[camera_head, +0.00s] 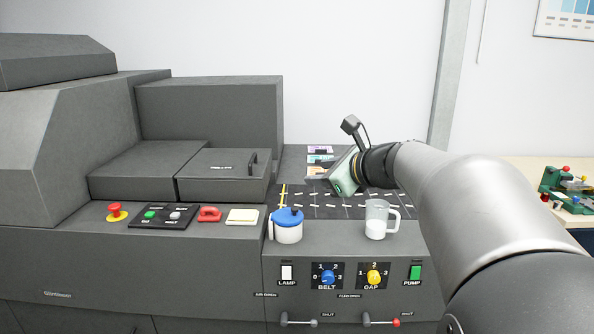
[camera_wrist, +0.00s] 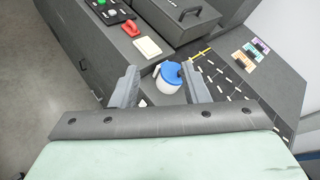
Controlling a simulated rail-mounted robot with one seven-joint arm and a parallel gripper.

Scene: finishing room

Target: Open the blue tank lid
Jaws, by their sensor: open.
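The blue lid (camera_head: 288,215) sits on a small white tank (camera_head: 287,234) with a handle on its left side, on the dark console top. The lid looks shut and has a small dark knob on top. The blue lid also shows in the wrist view (camera_wrist: 171,71), with the white tank body (camera_wrist: 166,86) under it. My gripper (camera_wrist: 160,88) is open. In the wrist view the tank appears between its two grey fingers, farther off and apart from them. In the head view my gripper is raised above the console, right of the tank, its fingers hidden.
Left are a cream pad (camera_head: 242,216), a red-handled object (camera_head: 209,214) and a red stop button (camera_head: 117,211). A dark box with a handle (camera_head: 223,176) rises behind. Knobs and switches (camera_head: 327,276) line the front panel.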

